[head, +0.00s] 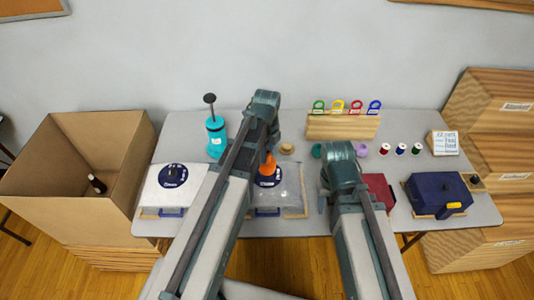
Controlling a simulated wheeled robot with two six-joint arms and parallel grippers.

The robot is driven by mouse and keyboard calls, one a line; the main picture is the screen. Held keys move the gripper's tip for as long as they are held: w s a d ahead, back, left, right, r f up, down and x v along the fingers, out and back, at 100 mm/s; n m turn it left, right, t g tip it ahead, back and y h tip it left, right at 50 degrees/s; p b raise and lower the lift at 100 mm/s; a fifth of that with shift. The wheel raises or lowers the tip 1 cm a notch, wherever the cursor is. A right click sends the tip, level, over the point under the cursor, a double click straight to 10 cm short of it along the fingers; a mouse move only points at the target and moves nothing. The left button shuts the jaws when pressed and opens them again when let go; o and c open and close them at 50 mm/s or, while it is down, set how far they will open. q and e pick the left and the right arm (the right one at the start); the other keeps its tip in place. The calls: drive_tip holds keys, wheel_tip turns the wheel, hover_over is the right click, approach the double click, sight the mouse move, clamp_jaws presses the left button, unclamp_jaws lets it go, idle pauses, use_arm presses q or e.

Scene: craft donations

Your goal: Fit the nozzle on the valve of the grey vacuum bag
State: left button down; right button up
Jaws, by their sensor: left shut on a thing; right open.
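The grey vacuum bag (291,190) lies flat on the table in the middle, partly behind my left arm. It bears a dark blue round label (270,181); its valve is not clearly visible. The orange nozzle (268,165) shows at the far edge of that label. My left gripper (266,150) is shut on the nozzle, with its fingers mostly hidden by the arm. I cannot tell whether nozzle and valve touch. My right gripper (323,190) is open, largely hidden behind its own wrist, right of the bag.
A teal pump (215,137) stands behind a white bag (154,193) at left. A wooden rack (342,127) with coloured padlock-like pieces stands at the back. Spools (401,149), a red box (380,188) and navy box (437,192) are at right. An open carton (75,215) flanks the table.

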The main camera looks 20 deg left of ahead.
use_arm(q)
drive_tip(key=shift+f+b, duration=1.5)
drive_tip(key=shift+f, duration=0.1)
drive_tip(key=c, duration=0.5)
unclamp_jaws()
drive_tip(key=shift+r, duration=0.15)
wheel_tip(320, 180, up, 14)
drive_tip(key=p, duration=1.4)
drive_tip(key=shift+f, duration=0.2)
drive_tip(key=s+d+f+n+b, duration=0.3)
drive_tip(key=s+n, duration=0.1)
drive_tip(key=n, duration=0.2)
drive_tip(key=s+d+f+n+b, duration=0.3)
drive_tip(key=s+d+n, duration=0.1)
drive_tip(key=s+n, duration=0.1)
drive_tip(key=s+d+f+n+y+b, duration=0.1)
drive_tip(key=s+d+f+n+b, duration=0.2)
drive_tip(key=n, duration=0.4)
drive_tip(key=shift+s+d+f+b, duration=0.2)
drive_tip(key=shift+s+b, duration=0.1)
drive_tip(key=shift+s, duration=0.3)
drive_tip(key=shift+s+d+f+b, duration=0.1)
drive_tip(key=shift+s+f+b, duration=0.15)
drive_tip(key=shift+s, duration=0.3)
